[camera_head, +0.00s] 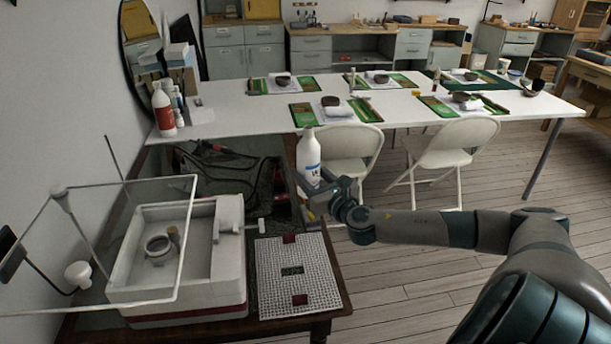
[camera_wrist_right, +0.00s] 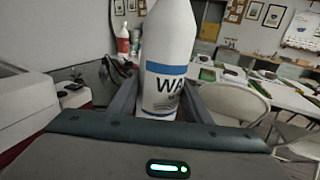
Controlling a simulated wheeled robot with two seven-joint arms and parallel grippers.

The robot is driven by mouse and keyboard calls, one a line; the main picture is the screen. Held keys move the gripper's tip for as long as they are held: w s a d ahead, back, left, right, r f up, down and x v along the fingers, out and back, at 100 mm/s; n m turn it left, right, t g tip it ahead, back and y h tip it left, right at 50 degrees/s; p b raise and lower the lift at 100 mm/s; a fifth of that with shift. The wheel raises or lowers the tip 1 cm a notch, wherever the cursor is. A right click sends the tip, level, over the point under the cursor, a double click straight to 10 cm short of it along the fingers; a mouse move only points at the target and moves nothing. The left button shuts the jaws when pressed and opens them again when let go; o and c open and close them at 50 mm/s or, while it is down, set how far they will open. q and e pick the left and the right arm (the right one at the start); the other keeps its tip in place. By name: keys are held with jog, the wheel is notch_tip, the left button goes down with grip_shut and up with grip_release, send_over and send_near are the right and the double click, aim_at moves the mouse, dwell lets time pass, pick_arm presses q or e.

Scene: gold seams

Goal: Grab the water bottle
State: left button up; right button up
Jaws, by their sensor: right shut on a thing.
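The water bottle (camera_head: 308,154) is white with a blue and dark label, and it stands upright in the head view near the right edge of the dark side table. In the right wrist view the bottle (camera_wrist_right: 168,60) fills the middle, with part of its "WA" lettering readable. My right gripper (camera_head: 316,184) is shut on the bottle's lower part, one finger on each side. The bottle's top is cut off in the wrist view. Whether its base touches the table is hidden. My left gripper is not in view.
A white basin unit (camera_head: 225,255) and a gridded mat (camera_head: 296,275) lie in front on the dark table. A white table (camera_head: 240,113) with mats and bowls stands behind, with folding chairs (camera_head: 450,150) beside it. Another red-labelled bottle (camera_head: 163,112) stands by the mirror.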

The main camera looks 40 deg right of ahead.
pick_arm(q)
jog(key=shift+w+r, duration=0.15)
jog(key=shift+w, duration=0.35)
pick_arm(e)
jog(key=shift+r, duration=0.1)
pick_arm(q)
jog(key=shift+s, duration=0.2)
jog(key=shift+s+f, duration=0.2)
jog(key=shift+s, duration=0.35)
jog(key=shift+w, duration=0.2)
